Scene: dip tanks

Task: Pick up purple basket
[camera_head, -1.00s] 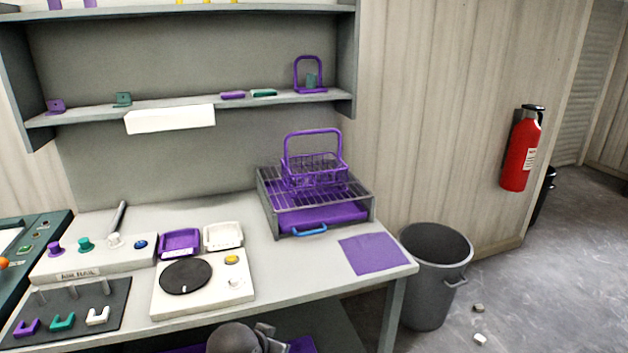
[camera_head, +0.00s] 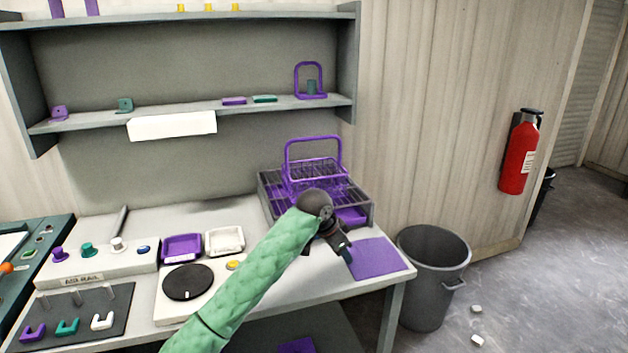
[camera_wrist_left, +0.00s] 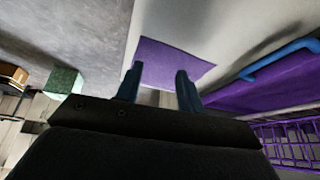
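The purple basket (camera_head: 314,172) is a wire basket with a tall arched handle. It stands on the wire rack of a grey frame (camera_head: 364,206) with a purple tray, at the right of the bench. My left gripper (camera_head: 343,247) is in front of the frame, near the purple mat, apart from the basket and lower than it. In the left wrist view its two fingers (camera_wrist_left: 156,86) are apart with nothing between them, and part of the basket (camera_wrist_left: 290,143) shows at the lower right. My left arm hides the front of the frame. My right gripper is not in view.
A purple mat (camera_head: 382,258) lies at the bench's right end; a grey bin (camera_head: 433,275) stands beyond it. A shelf (camera_head: 200,107) hangs above, holding a purple arched holder (camera_head: 310,95). Two small trays, purple (camera_head: 181,248) and white (camera_head: 225,241), lie left of the frame.

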